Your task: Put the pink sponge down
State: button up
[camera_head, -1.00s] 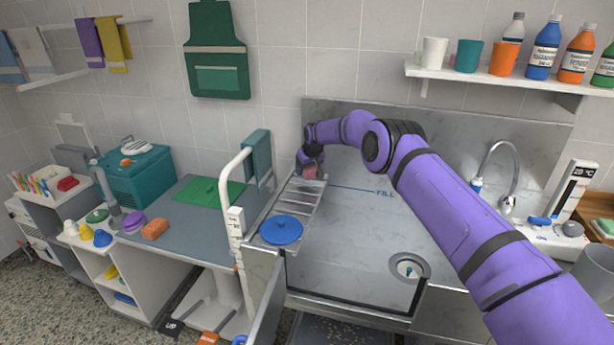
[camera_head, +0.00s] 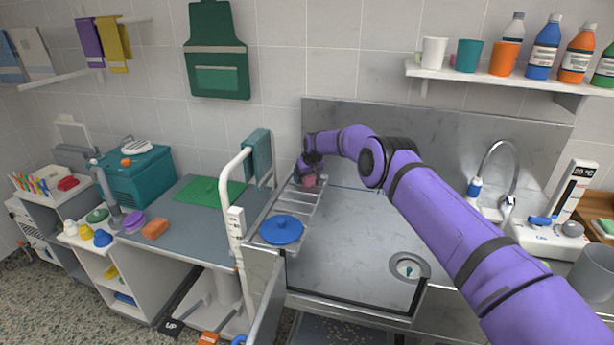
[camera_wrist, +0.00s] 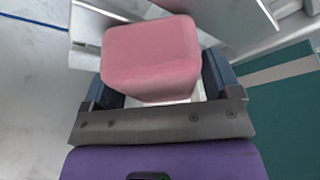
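The pink sponge (camera_wrist: 150,52) fills the space between the fingers of my gripper (camera_wrist: 152,88) in the wrist view. In the head view the sponge (camera_head: 310,181) shows small at the end of my arm. My gripper (camera_head: 308,172) is over the far end of the slatted metal rack (camera_head: 297,208) on the left side of the steel tub. The sponge is at or just above the rack; I cannot tell whether it touches. A blue round lid-like disc (camera_head: 281,230) lies on the near end of the rack.
A white post with a teal towel (camera_head: 257,157) stands just left of the rack. The steel tub (camera_head: 350,240) is open and bare to the right, with a drain (camera_head: 410,267). A shelf (camera_head: 500,80) with cups and bottles hangs at upper right.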

jog(key=shift+o, duration=0.3)
jog(key=shift+r, duration=0.35)
jog(key=v, duration=1.1)
jog(key=shift+s+d+r, duration=0.15)
jog(key=shift+s+r, duration=0.05)
jog(key=shift+s, duration=0.05)
jog(key=shift+r, duration=0.1)
